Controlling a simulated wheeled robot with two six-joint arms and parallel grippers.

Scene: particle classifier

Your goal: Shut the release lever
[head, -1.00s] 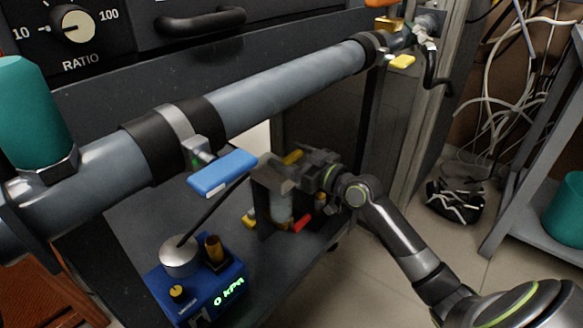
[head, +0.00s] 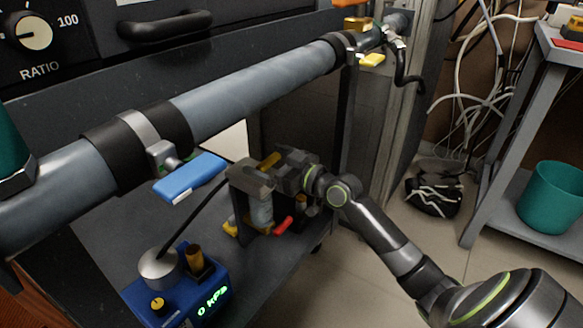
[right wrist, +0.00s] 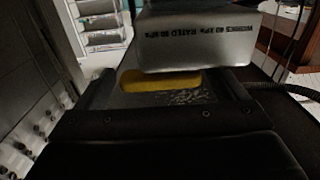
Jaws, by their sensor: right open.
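My right gripper (head: 276,168) is open, beside a grey block (head: 252,176) on a small device on the cart's lower shelf. In the right wrist view, the yellow handle (right wrist: 162,80) lies crosswise between the fingers (right wrist: 168,92), under the edge of the printed grey block (right wrist: 200,36). I cannot tell whether the fingers touch it. A red lever (head: 284,226) sticks out low on the same device. A blue lever (head: 190,177) hangs on the large pipe. I cannot tell which is the release lever. My left gripper is not in view.
The large grey pipe (head: 250,85) crosses above the shelf. A yellow lever (head: 372,60) is at its far end. A blue pressure box (head: 180,292) reading 0 kPa stands at front left. A teal bin (head: 552,195) sits on a rack at right.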

